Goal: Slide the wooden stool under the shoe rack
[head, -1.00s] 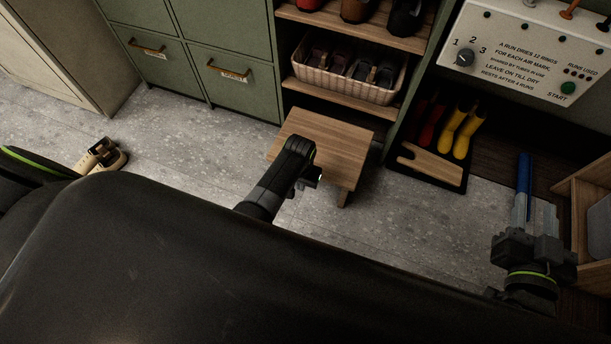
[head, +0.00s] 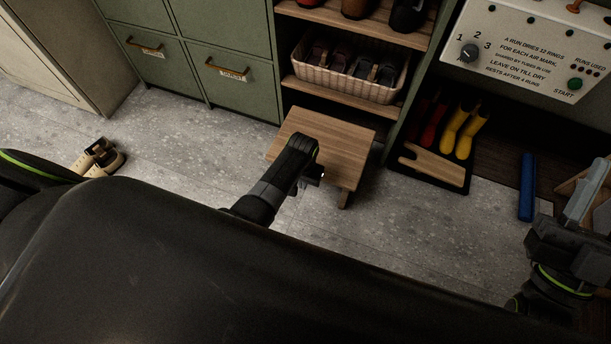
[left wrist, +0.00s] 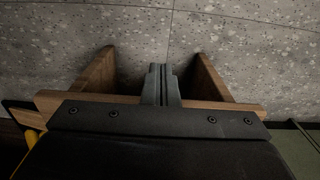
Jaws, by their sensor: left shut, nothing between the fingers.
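The wooden stool (head: 345,140) stands on the floor in front of the shoe rack (head: 330,92), its far edge close to the rack's lowest shelf. I cannot tell whether part of it is below that shelf. My left gripper (head: 318,176) is at the stool's near side; the arm hides part of the seat. In the left wrist view, the left fingers (left wrist: 161,84) are shut and empty, between the stool's two legs and across its seat edge (left wrist: 70,100). I cannot tell whether they touch it. My right gripper (head: 580,195) is at the far right, away from the stool.
Green drawers (head: 235,75) stand left of the rack. Yellow boots (head: 462,132) and red boots stand on a dark tray (head: 455,175) to the right. A blue tube-like object (head: 526,188) is near my right gripper. Pale shoes (head: 100,158) lie left; grey floor is clear between.

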